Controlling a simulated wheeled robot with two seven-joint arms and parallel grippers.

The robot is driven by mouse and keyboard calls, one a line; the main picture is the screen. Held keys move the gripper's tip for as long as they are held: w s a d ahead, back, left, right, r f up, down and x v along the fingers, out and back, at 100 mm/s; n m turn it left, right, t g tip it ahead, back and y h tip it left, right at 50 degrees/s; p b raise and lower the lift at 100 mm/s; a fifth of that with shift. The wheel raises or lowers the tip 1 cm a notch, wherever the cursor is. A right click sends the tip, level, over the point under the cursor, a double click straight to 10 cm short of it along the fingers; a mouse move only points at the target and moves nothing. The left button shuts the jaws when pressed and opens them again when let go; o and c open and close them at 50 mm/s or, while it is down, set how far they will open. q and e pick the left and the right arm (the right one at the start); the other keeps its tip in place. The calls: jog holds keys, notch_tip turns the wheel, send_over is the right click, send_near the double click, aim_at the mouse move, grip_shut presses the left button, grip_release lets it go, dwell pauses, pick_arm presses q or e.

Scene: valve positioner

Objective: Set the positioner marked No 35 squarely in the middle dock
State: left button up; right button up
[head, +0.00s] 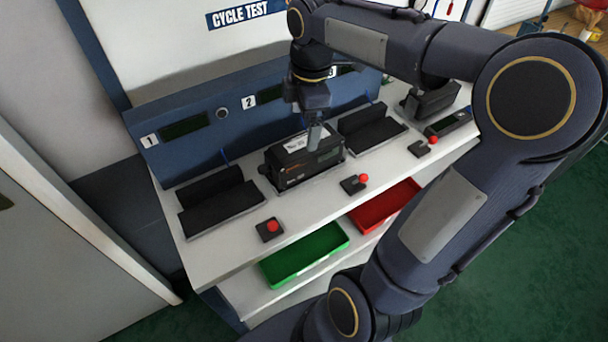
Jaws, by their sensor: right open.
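A black box-shaped positioner (294,172) with a white label on top and small white lettering on its front stands at the middle dock on the white bench. The lettering is too small to read for sure. The dock under it is almost wholly hidden, so I cannot tell whether it sits fully square. My right gripper (315,138) points down at the top of the positioner, open, with its fingers at the upper part. Whether they touch it is unclear. My left gripper is not in view.
An empty black dock (222,208) is at left and another (373,133) at right. Red-knobbed buttons (270,229) line the front edge. A second dark device (432,102) stands at far right. A green tray (305,254) and red tray (384,207) lie below.

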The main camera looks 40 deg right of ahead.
jog(key=s+a+f+m+t+y, duration=0.1)
jog(key=s+a+f+m+t, duration=0.1)
jog(key=s+a+m, duration=0.3)
jog(key=s+a+f+m+t+y, duration=0.2)
jog(key=s+a+m, duration=0.4)
jog(key=s+m, duration=0.3)
jog(key=shift+s+a+f+m+t, duration=0.3)
jog(key=shift+s+f+m, duration=0.15)
jog(key=shift+m, duration=0.35)
jog(key=shift+c, duration=0.4)
